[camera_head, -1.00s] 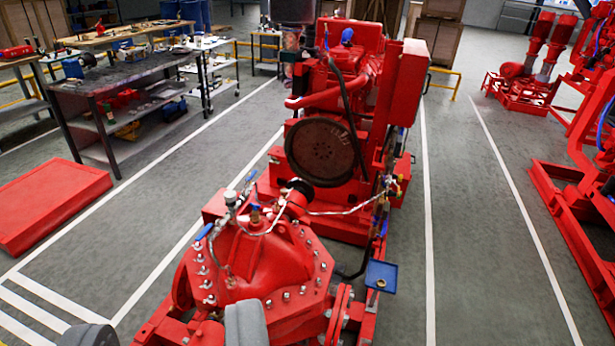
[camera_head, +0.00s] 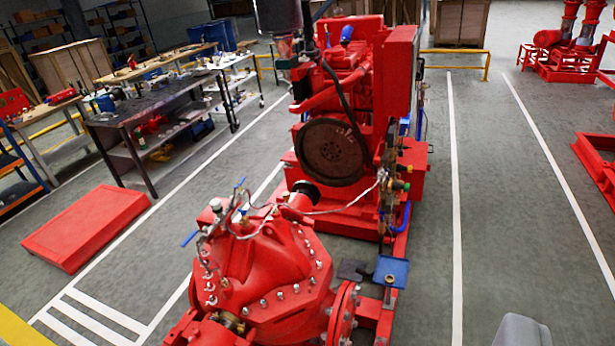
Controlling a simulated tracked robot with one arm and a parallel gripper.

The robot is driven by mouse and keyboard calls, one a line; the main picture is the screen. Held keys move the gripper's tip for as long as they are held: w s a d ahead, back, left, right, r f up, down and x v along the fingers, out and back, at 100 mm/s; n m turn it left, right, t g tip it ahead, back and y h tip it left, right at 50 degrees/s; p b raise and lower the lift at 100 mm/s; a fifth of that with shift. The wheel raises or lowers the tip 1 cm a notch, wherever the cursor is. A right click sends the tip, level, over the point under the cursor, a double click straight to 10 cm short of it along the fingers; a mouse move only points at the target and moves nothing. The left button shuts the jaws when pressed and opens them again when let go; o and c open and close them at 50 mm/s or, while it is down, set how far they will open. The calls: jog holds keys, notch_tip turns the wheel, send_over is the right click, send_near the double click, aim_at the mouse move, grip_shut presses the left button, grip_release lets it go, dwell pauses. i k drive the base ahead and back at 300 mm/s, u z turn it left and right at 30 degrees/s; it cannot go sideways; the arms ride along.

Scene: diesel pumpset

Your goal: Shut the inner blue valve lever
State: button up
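Two small blue levers show on the fittings of the red pump (camera_head: 265,262). One blue lever (camera_head: 189,238) sticks out at the left, slanting. The other blue lever (camera_head: 240,183) stands up at the top of the fittings, nearer the engine. I cannot tell for sure which is the inner one, or whether either valve is open. A rounded grey part, seemingly of my gripper (camera_head: 522,331), shows at the bottom right edge. It is apart from both levers, and its fingertips cannot be made out.
The red engine (camera_head: 350,75) with its dark flywheel (camera_head: 330,152) stands behind the pump. Thin hoses run between them. A blue tray (camera_head: 391,270) sits at the right of the pump. A red box (camera_head: 85,228) and a workbench (camera_head: 150,110) are at left. Floor right of the pumpset is clear.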

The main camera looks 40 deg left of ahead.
aim_at(242, 179)
jog(key=z, duration=0.6)
jog(key=i, duration=4.8)
jog(key=u, duration=3.6)
